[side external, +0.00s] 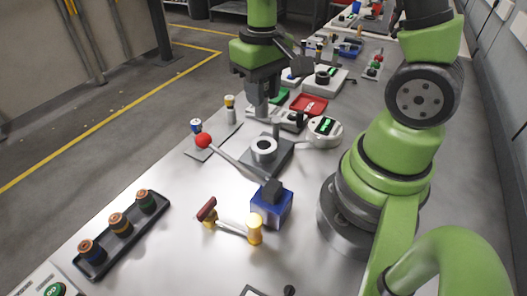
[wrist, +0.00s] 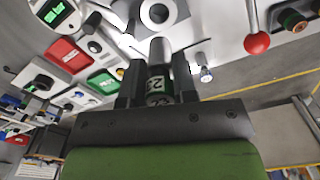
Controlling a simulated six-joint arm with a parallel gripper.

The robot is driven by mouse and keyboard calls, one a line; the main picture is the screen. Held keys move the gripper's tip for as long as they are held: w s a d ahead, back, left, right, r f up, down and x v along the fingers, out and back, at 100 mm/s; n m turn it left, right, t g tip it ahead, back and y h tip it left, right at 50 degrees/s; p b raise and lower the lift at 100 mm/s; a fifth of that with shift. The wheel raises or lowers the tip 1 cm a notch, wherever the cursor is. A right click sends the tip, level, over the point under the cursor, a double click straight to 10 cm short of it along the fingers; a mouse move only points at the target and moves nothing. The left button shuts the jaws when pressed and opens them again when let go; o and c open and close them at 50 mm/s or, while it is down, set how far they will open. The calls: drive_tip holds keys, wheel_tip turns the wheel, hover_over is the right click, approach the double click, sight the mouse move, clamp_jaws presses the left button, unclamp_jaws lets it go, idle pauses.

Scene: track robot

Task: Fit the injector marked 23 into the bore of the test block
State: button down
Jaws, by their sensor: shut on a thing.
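My gripper (side external: 262,110) is shut on the injector marked 23 (wrist: 158,86), which shows a white number label, a dark and green body and a grey nose in the wrist view. In the side view the fingers hide most of it. The test block (side external: 267,162) is grey with a pale ring around its bore and stands below my gripper. Its ring also shows at the top of the wrist view (wrist: 158,13). The injector looks upright and above the block; a gap shows between the fingers and the ring.
A lever with a red ball (side external: 203,141) reaches out left of the block. A round gauge (side external: 324,127) stands right of it. Red (side external: 309,104) and green trays lie behind. A dark rack (side external: 95,262) of several injectors is front left. A blue block (side external: 272,206) stands in front.

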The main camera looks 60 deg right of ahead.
sight(265, 117)
drive_tip(key=f, duration=0.5)
drive_tip(key=shift+s+f, duration=0.15)
drive_tip(key=shift+s, duration=0.2)
drive_tip(key=shift+w+f, duration=0.1)
drive_tip(key=shift+f, duration=2.25)
drive_tip(key=shift+f, duration=0.1)
drive_tip(key=c, duration=0.9)
unclamp_jaws()
